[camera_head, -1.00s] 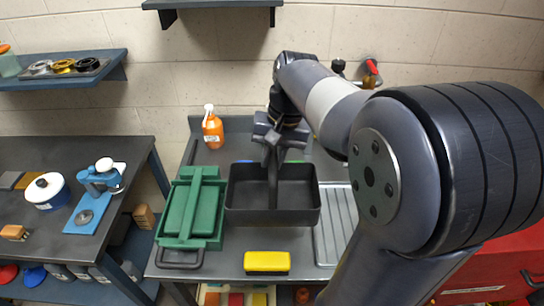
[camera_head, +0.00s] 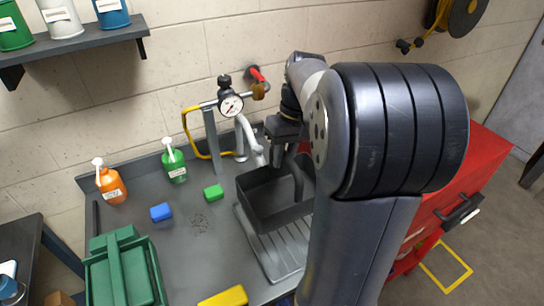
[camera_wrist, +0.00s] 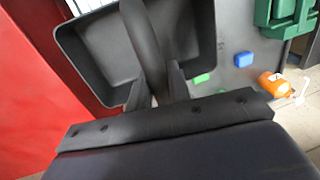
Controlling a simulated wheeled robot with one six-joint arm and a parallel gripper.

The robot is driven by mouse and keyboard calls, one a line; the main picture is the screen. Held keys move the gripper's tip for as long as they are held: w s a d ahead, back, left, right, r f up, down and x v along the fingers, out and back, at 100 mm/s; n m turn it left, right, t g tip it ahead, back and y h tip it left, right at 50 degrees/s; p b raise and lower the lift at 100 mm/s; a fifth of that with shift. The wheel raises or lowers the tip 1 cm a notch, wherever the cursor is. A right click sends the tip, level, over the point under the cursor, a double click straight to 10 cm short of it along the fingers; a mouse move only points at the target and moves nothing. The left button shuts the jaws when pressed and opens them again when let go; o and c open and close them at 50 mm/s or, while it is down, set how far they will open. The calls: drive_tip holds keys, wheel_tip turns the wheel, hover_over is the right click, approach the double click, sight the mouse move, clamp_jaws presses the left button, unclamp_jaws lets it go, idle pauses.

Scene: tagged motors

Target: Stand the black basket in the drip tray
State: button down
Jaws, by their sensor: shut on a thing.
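The black basket (camera_head: 283,218) hangs from my gripper (camera_head: 287,155) by its arched handle. In the wrist view the basket (camera_wrist: 88,62) shows empty, with the handle between the two fingers (camera_wrist: 156,88) of my shut gripper. The drip tray (camera_head: 268,258) is a grey ridged panel at the right of the bench. The basket is over its back part and hides much of it, and my arm covers its right side. I cannot tell whether the basket's bottom touches the tray.
A tap (camera_head: 250,140) and a gauge (camera_head: 230,105) stand close behind the basket. A green sponge (camera_head: 213,192), a blue sponge (camera_head: 161,212) and dark specks (camera_head: 199,222) lie to its left.

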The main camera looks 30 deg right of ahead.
drive_tip(key=shift+s+d+f, duration=0.1)
drive_tip(key=shift+d, duration=0.35)
drive_tip(key=b, duration=0.5)
hover_over(284, 197)
drive_tip(key=f, duration=0.5)
drive_tip(key=shift+d+f, duration=0.25)
drive_tip(key=shift+f+b, duration=1.9)
drive_tip(key=shift+f, duration=1.65)
drive_tip(key=c, duration=1.2)
unclamp_jaws()
drive_tip(key=shift+c, duration=0.2)
wheel_tip(284, 197, up, 11)
drive_tip(key=d, duration=0.2)
drive_tip(key=shift+f, duration=0.15)
